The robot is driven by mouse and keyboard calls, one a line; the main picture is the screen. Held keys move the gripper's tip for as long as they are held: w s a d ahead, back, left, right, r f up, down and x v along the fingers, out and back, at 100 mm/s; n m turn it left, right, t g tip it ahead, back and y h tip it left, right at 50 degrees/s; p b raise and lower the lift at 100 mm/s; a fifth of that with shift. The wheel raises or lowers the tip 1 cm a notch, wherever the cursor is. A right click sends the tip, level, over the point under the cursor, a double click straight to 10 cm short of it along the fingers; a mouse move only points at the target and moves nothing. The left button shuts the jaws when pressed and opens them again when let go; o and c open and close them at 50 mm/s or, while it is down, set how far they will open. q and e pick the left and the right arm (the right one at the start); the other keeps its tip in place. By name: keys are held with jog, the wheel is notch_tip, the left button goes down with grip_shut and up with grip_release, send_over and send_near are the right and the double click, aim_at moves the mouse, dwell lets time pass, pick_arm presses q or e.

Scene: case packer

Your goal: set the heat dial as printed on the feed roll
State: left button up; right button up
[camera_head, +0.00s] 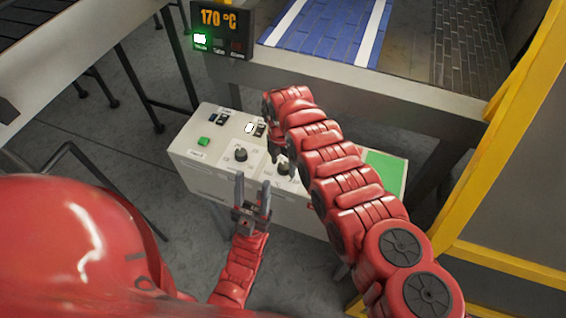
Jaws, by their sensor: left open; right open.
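A light grey control box (204,170) stands below the machine and carries two black dials. One dial (240,154) is left of centre. The other dial (282,168) is partly covered by my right arm. Their labels are too small to read, so I cannot tell which is the heat dial. My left gripper (252,187) is open and empty, fingers pointing up the picture, in front of the box's near edge. My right gripper (273,150) is open, over the box close to the right-hand dial, and mostly hidden by its own wrist. I see no feed roll or printed setting.
A display (222,29) above reads 170 °C, with a green lamp lit on its left. The box also has a green button (204,141), several small switches and a green panel (386,171). A yellow frame (492,140) stands at right, a conveyor (330,30) behind.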

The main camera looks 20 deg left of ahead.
grip_shut()
dwell(0.3)
